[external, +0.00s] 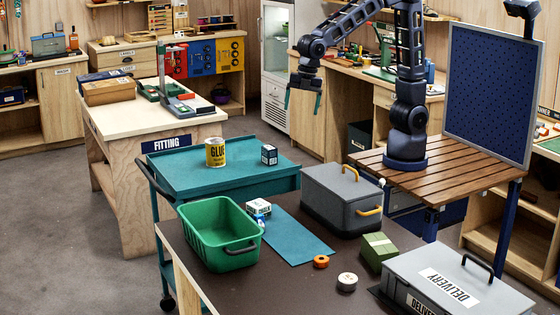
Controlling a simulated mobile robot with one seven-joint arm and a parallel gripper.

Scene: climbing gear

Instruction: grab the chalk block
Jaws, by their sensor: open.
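My gripper (302,101) hangs from the arm at upper centre, pointing down in the air with its teal fingers apart and nothing between them. No thing has a readable chalk label. Small boxes that could be the chalk block are a white and blue box (258,208) on the dark table, close to the green tub's right side, and a dark box with a pale label (269,154) on the teal cart. A green block (378,251) with a pale band stands farther right on the dark table. My gripper is well above and apart from all of them.
The green tub (218,240), a grey case with orange handles (340,202) and a grey delivery box (450,283) crowd the dark table. A teal mat (296,240), orange roll (321,262) and white roll (347,282) lie between. A glue tin (215,152) stands on the teal cart (185,178).

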